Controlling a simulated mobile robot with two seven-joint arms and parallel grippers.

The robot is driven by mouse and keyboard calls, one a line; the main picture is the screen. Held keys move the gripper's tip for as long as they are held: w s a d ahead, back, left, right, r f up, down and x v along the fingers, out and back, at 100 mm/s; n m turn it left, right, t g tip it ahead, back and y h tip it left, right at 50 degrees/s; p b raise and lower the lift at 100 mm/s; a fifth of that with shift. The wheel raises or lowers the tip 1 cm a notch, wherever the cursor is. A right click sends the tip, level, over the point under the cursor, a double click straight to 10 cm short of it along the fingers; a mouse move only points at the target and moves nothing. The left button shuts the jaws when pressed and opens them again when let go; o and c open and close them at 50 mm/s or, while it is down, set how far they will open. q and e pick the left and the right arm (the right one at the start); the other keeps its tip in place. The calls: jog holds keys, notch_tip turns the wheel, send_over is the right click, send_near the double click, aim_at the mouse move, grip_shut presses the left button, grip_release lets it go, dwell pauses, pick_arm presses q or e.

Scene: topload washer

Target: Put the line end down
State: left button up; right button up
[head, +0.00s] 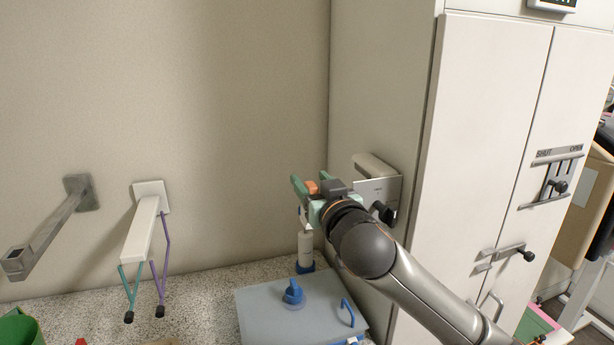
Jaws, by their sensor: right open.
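My right gripper (312,189) comes in from the lower right and is open, in front of the wall beside the tall cabinet. A small orange piece shows between its green fingers; I cannot tell whether it is a separate thing. The likely lines are a teal cord (122,280) and a purple cord (165,250) hanging from a white wall arm (141,230) at the left. Each cord has a dark end, and these hang near the counter, well apart from my right gripper. No line end shows clearly at the gripper. My left gripper is out of view.
A grey-blue lidded box (265,312) with a blue knob sits on the speckled counter (205,290). A white bottle-like thing (305,248) with a blue base stands behind it, below the gripper. A metal wall arm (45,235) juts out left. The cabinet (480,130) bounds the right.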

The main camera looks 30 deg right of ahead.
jog(key=v, duration=0.4)
jog(key=shift+w, duration=0.1)
dwell(0.4)
